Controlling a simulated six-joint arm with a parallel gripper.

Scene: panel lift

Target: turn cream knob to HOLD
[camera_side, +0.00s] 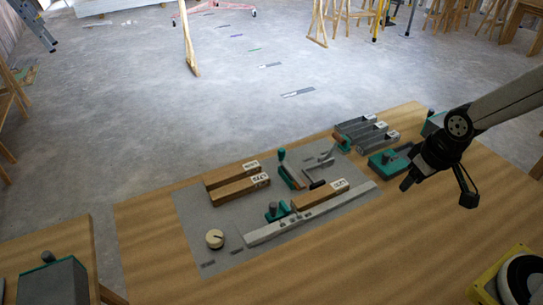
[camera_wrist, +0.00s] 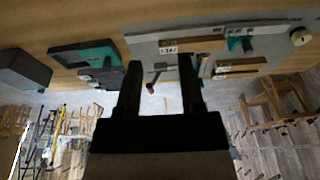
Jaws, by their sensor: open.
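The cream knob (camera_side: 214,238) sits at the near left corner of a grey panel (camera_side: 217,211) on the wooden table. It has a dark mark on its top; where the mark points is too small to tell. Small dark plates lie beside it, and no HOLD lettering can be read. The knob also shows at the top right edge of the wrist view (camera_wrist: 300,37). My gripper (camera_side: 405,184) is above the right part of the table, well apart from the knob. In the wrist view my gripper's two fingers (camera_wrist: 160,62) stand apart with nothing held between them.
Wooden blocks with white labels (camera_side: 238,182), a long pale rail (camera_side: 310,213) and green-based clamps (camera_side: 277,212) stand on the panel between my gripper and the knob. Grey channels (camera_side: 365,132) and a green-and-grey device (camera_side: 388,160) are at the back right.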

